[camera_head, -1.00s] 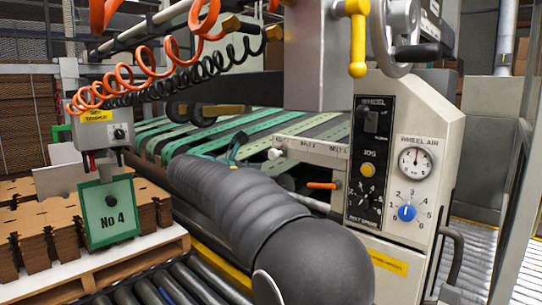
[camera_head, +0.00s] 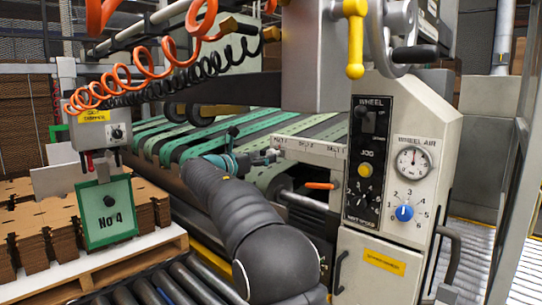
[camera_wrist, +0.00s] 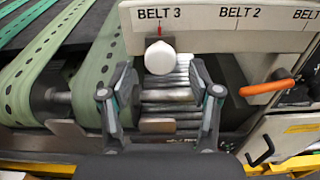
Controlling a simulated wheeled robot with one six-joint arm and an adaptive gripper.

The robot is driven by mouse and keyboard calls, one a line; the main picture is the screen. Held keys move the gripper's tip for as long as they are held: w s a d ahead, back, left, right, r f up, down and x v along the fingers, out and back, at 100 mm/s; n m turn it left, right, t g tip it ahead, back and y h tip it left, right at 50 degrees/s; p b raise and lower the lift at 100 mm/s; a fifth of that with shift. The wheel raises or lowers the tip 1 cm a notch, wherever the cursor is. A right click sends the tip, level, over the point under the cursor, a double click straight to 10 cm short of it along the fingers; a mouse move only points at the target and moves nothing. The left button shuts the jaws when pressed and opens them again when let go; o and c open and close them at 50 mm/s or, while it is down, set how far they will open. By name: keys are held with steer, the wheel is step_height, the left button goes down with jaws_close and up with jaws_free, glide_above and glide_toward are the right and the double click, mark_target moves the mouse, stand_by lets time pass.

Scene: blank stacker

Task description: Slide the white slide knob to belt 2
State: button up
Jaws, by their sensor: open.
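The white slide knob (camera_wrist: 160,57) sits below the BELT 3 label at the left end of the slide panel (camera_wrist: 228,37) in the wrist view. The BELT 2 label (camera_wrist: 240,13) is to its right, and part of another BELT label shows at the right edge. My gripper (camera_wrist: 160,80) is open, its two fingers on either side of and a little below the knob, with gaps between. In the head view my gripper (camera_head: 246,160) is close to the panel's left end (camera_head: 300,151), and the knob there is small and hard to make out.
An orange-handled lever (camera_wrist: 267,87) sticks out below the panel at right; it also shows in the head view (camera_head: 322,186). Green belts (camera_head: 235,130) lie behind and left of my gripper. The control face with a blue dial (camera_head: 404,213) stands at right.

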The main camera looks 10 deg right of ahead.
steer(key=shift+x, duration=2.1)
jaws_close()
